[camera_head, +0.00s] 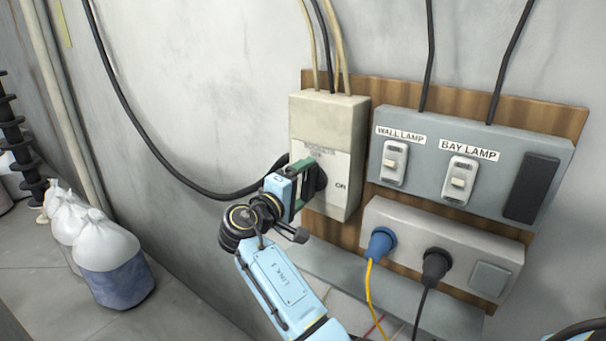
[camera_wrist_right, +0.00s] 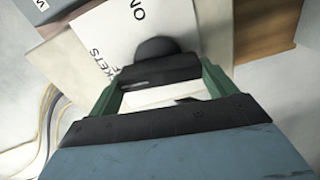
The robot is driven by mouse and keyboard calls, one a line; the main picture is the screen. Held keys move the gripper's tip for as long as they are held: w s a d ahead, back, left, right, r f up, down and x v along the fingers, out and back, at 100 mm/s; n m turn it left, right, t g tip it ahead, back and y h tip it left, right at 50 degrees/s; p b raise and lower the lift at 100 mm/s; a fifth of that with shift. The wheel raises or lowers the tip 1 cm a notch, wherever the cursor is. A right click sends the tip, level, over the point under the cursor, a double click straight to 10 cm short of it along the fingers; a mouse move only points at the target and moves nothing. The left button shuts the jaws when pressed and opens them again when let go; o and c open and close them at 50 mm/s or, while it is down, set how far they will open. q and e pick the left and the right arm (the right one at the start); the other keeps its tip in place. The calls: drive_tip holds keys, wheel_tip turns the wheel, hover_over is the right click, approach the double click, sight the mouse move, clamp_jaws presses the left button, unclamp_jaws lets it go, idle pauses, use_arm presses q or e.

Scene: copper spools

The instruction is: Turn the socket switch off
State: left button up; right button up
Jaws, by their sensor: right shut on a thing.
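The socket switch is a beige box (camera_head: 352,130) on the wooden board, with a white front panel reading ON at its lower right. Its dark round knob (camera_head: 320,179) is partly hidden by my right gripper (camera_head: 307,181). In the right wrist view the black knob (camera_wrist_right: 156,47) stands on the white panel (camera_wrist_right: 105,35), with ON and part of the word SOCKETS legible. My right gripper (camera_wrist_right: 160,74) is shut on the knob, its green fingers on either side. My left gripper does not show.
To the right, a grey box (camera_head: 420,185) carries the wall lamp switch (camera_head: 394,162) and bay lamp switch (camera_head: 461,181). Below, a socket strip (camera_head: 410,230) holds a blue plug (camera_head: 381,243) and a black plug (camera_head: 436,264).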

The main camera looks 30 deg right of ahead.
drive_tip(key=shift+n+p, duration=0.55)
drive_tip(key=shift+n, duration=0.15)
drive_tip(key=o, duration=0.9)
drive_tip(key=shift+c, duration=0.2)
drive_tip(key=shift+a+f, duration=0.1)
drive_tip(key=shift+a, duration=0.05)
drive_tip(key=b+v, duration=0.3)
drive_tip(key=v, duration=1)
drive_tip(key=shift+s, duration=0.1)
